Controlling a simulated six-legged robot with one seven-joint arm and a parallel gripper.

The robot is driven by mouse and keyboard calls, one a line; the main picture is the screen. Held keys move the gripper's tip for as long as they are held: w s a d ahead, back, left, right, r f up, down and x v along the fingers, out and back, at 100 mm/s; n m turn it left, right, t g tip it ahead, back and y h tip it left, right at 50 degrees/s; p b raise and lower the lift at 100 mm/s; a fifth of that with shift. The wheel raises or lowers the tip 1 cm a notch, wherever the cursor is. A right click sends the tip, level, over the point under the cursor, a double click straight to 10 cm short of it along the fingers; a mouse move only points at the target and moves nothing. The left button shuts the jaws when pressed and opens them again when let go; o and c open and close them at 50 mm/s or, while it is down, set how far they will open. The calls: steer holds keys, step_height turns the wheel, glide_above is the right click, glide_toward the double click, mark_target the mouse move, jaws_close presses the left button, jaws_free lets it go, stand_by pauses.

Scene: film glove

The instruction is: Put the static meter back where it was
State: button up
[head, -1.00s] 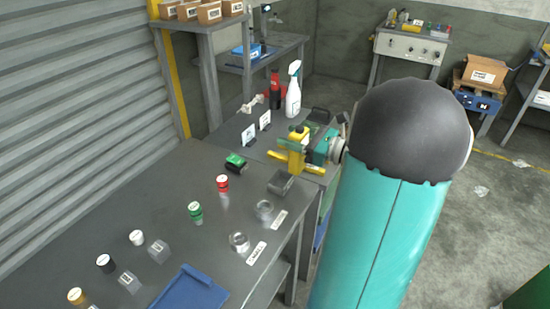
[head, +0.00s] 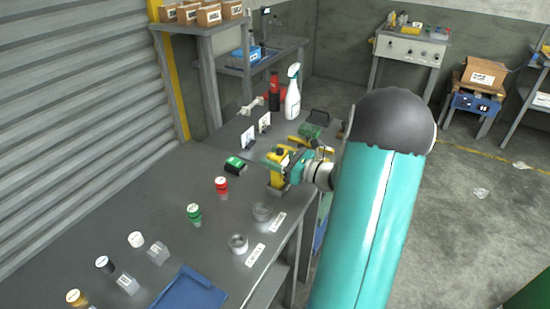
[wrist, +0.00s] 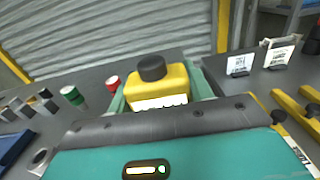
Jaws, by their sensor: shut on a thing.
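The static meter (head: 278,178) is a yellow block with a black knob on top.
Yellow rails (wrist: 298,115) and a green board (head: 310,131) lie behind. A spray bottle (head: 292,98) stands farther back.

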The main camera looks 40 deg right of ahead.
steer(key=shift+f, duration=0.1)
steer(key=o, duration=1.4)
steer(key=shift+c, duration=0.2)
steer(key=v, duration=1.2)
